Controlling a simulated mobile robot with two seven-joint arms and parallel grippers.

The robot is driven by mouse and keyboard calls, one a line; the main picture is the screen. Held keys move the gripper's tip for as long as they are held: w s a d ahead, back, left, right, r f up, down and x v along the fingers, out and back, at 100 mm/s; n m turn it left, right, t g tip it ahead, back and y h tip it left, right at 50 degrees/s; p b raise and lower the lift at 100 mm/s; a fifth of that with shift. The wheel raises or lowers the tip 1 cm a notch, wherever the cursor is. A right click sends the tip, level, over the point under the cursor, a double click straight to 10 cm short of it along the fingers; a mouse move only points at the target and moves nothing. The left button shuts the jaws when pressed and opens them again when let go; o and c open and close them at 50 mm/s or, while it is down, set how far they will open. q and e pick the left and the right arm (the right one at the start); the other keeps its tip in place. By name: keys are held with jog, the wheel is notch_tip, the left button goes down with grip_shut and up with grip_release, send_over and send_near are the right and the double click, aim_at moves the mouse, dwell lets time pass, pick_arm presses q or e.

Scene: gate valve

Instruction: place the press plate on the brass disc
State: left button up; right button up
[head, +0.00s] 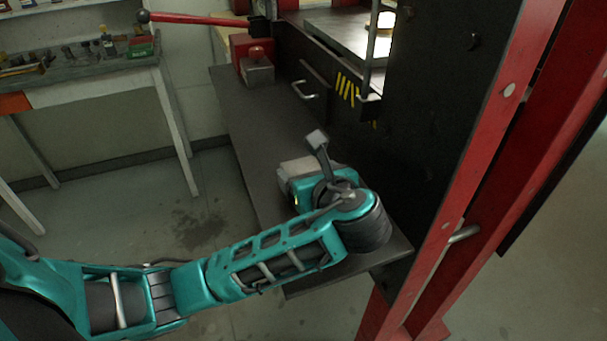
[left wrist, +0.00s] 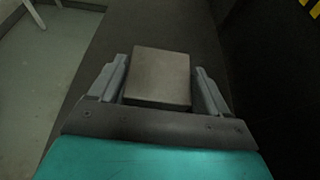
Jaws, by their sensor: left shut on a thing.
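My left gripper (left wrist: 160,82) is shut on the press plate (left wrist: 159,76), a flat grey square block, in the left wrist view. The plate lies between the two fingers, above the dark shelf. In the head view my left gripper (head: 291,180) is over the shelf, partly hidden by my wrist. I cannot clearly make out the brass disc; a bright, pale round piece (head: 384,35) shows inside the press at the top, partly hidden by the frame, and I cannot tell whether it is the disc. My right gripper is not in view.
The dark shelf (head: 240,125) runs along the black and red press frame (head: 445,110). A grey block with a red knob (head: 257,68) and a red lever (head: 195,19) stand at its far end. A cluttered workbench (head: 95,75) is at the left.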

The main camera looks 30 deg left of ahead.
pick_arm(q)
grip_shut()
jog(key=shift+w+r, duration=0.1)
jog(key=shift+r, duration=0.1)
jog(key=shift+r, duration=0.1)
